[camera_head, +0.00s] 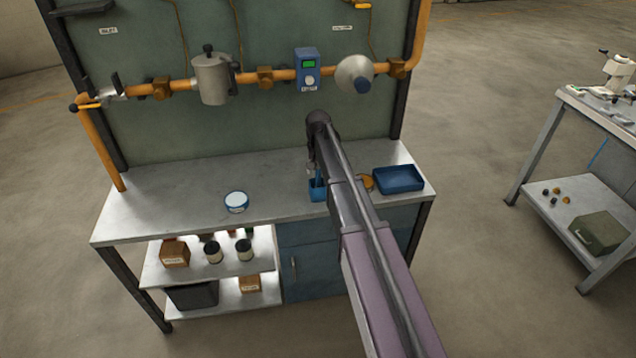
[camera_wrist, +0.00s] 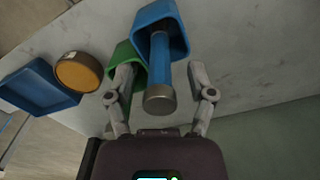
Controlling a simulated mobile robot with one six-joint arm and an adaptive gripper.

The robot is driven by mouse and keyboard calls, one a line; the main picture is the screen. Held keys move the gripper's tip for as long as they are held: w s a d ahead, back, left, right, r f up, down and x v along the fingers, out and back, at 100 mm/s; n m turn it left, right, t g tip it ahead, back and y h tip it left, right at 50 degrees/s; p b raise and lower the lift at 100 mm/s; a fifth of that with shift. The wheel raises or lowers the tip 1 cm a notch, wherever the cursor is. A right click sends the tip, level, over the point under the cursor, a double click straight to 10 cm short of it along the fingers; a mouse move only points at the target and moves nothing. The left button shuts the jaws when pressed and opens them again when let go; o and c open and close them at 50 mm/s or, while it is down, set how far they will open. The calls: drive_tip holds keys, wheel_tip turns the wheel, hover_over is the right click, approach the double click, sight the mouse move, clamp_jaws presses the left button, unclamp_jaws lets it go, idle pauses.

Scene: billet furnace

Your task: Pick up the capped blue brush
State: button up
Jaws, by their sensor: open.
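The blue brush (camera_wrist: 159,62) with its grey cap (camera_wrist: 159,98) stands in a blue cup (camera_wrist: 142,16) in the wrist view, its capped end toward me. The lower part of the brush is hidden in the cup. In the head view the blue cup (camera_head: 317,193) stands on the bench, partly covered by my arm. My gripper (camera_wrist: 161,80) is open, with one finger on each side of the brush. Gaps show between the fingers and the brush, and nothing is gripped.
A green cup (camera_wrist: 122,54) stands close beside the blue cup, behind my left-hand finger. An orange-lidded round tin (camera_wrist: 79,72) and a blue tray (camera_head: 398,179) are beside the cups. A white-blue round tin (camera_head: 236,201) sits to the left on the bench. Pipework runs along the back panel.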

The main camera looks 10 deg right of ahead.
idle(0.3)
clamp_jaws()
drive_tip(key=shift+r, duration=0.2)
wheel_tip(320, 180, up, 10)
drive_tip(key=p, duration=1)
drive_tip(key=shift+f, duration=0.15)
idle(0.7)
